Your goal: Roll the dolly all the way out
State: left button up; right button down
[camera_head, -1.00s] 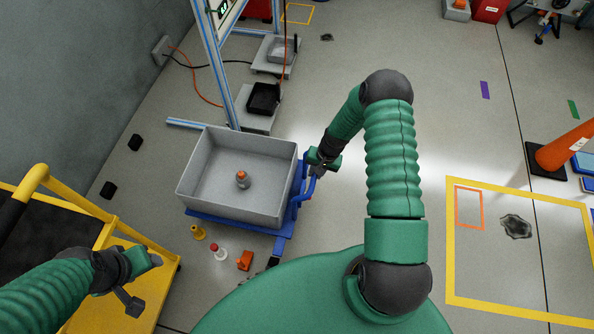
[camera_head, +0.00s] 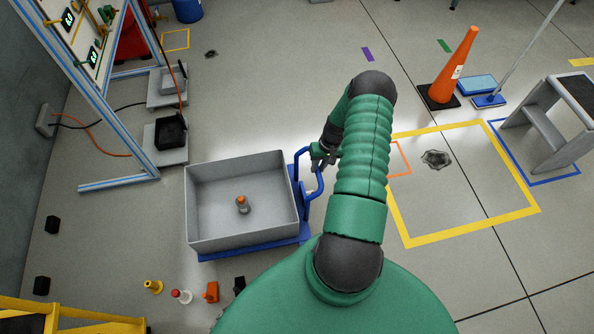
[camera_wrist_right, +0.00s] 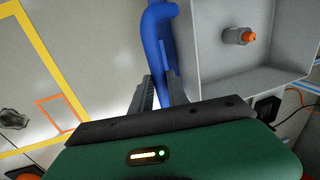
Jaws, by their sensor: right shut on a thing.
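The dolly is a blue wheeled frame (camera_head: 262,248) that carries a large grey bin (camera_head: 220,240). A small grey bottle with an orange cap (camera_head: 242,204) stands inside the bin. The dolly's blue handle (camera_head: 318,187) rises on its right side. My right gripper (camera_head: 322,160) is at the top of this handle. In the right wrist view, the fingers (camera_wrist_right: 158,92) lie on both sides of the blue handle bar (camera_wrist_right: 158,40), shut on it. The left gripper is out of view.
A blue-framed rack (camera_head: 120,184) stands at the upper left. Several small items, including a yellow one (camera_head: 153,287) and an orange one (camera_head: 211,292), lie on the floor below the dolly.

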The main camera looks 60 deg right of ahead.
jog(key=s+d+b, duration=0.1)
jog(key=s+d, duration=0.5)
jog(key=d, duration=0.1)
jog(key=shift+s, duration=0.4)
jog(key=shift+d, duration=0.1)
jog(key=c, duration=1.6)
grip_release()
jog(key=o, duration=0.3)
notch_tip(320, 180, up, 16)
jog(key=s+d+p, duration=0.2)
jog(key=p, duration=0.2)
jog(key=shift+s+d+r, duration=0.15)
jog(key=shift+d, duration=0.05)
